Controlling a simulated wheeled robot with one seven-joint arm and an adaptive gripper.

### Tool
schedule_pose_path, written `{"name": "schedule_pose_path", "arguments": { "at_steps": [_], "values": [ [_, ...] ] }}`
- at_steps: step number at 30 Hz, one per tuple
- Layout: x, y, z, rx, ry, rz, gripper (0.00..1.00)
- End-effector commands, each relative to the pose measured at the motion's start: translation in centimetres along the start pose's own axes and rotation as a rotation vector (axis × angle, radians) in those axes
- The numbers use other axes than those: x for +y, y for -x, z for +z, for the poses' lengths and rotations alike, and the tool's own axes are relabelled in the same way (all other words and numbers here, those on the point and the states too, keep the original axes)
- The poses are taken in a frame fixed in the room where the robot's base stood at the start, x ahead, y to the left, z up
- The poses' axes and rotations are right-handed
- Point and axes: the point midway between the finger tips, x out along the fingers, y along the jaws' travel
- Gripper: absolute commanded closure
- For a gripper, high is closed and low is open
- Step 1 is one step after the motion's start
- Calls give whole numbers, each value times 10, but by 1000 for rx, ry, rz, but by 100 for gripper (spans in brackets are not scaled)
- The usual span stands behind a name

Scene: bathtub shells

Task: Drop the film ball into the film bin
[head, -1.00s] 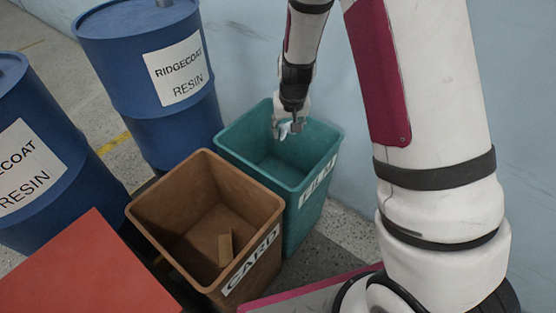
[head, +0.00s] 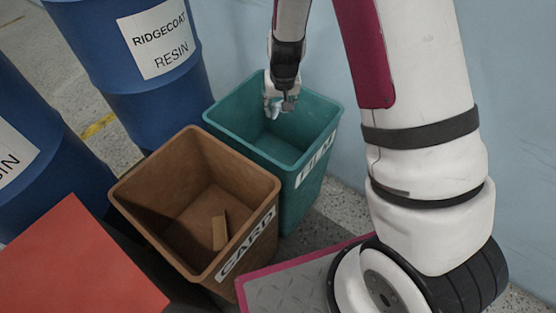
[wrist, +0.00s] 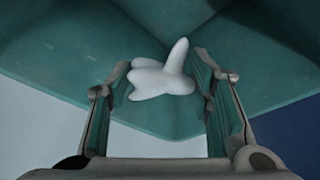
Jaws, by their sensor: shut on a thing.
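The film ball (wrist: 162,79) is a small white, lumpy, pronged piece. It sits between the two fingers of my gripper (wrist: 165,72), which is shut on it. In the head view my gripper (head: 280,103) hangs down over the opening of the teal film bin (head: 305,172), towards its back left part, and a pale bit of the film ball (head: 272,112) shows at the fingertips. The film bin bears a partly readable white label. Its inside looks empty where visible. The bin's teal walls also fill much of the wrist view (wrist: 55,62) behind the ball.
A brown card bin (head: 130,215) with a piece of cardboard (head: 220,232) inside stands in front left of the film bin. Blue resin drums (head: 150,110) stand at the left. A red surface (head: 75,265) is at lower left. A pale blue wall (head: 235,45) is behind.

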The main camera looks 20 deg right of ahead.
Motion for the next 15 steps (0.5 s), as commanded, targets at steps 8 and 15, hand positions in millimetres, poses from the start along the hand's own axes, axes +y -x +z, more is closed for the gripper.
{"name": "schedule_pose_path", "arguments": {
  "at_steps": [8,15],
  "values": [
    [0,-1,0,1,0,0,51],
    [0,-1,0,1,0,0,30]
  ]
}}
